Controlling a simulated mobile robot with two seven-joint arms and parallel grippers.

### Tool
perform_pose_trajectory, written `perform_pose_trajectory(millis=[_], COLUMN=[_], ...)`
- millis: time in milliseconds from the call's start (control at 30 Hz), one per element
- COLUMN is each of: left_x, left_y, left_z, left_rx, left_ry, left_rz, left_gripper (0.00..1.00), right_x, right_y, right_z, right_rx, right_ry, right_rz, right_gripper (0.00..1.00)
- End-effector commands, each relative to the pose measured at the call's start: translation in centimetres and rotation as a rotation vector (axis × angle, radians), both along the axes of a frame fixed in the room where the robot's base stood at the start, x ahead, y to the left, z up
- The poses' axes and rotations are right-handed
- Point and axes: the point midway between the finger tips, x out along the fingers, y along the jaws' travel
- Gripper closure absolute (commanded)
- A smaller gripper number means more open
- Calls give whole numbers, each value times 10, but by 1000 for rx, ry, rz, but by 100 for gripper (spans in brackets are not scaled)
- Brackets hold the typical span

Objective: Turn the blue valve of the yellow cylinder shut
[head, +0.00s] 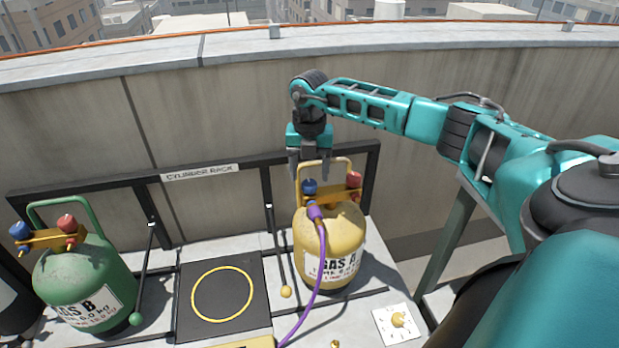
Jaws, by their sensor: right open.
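The yellow cylinder (338,250), labelled GAS A, stands upright in the rack at the centre right of the head view. Its blue valve (309,187) is on the left of its top and its red valve (354,180) on the right. A purple hose (321,255) joins it just below the blue valve. My right gripper (309,168) points down directly above the blue valve, its fingers apart and empty. Its fingertips look close to the valve; I cannot tell whether they touch it. My left gripper is not in view.
A green cylinder (80,270) labelled GAS B, with its own blue and red valves, stands at the left. Between the cylinders is an empty dark pad with a yellow ring (222,268). A dial plate (397,324) lies at the lower right. The parapet wall (200,110) rises behind the rack.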

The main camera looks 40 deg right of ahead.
Motion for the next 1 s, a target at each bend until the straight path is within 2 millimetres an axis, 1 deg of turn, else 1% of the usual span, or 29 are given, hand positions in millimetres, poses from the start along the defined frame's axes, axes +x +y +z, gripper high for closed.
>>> perform_pose_trajectory(millis=[33,200,300,433,500,633,1000], left_x=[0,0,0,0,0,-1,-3], left_y=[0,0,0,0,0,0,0], left_z=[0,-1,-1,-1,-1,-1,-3], left_rx=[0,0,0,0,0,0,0], left_ry=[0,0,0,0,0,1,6], left_rz=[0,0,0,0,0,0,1], left_gripper=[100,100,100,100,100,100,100], right_x=[1,1,1,1,0,0,0], right_y=[0,0,0,0,0,0,0], right_z=[13,52,71,90,96,102,102], right_rx=[0,0,1,1,1,0,1], right_ry=[-4,-4,-5,-2,-1,0,1], right_rz=[1,-1,-1,-1,-1,-1,-1], right_gripper=[37,37,37,37,37,37,37])
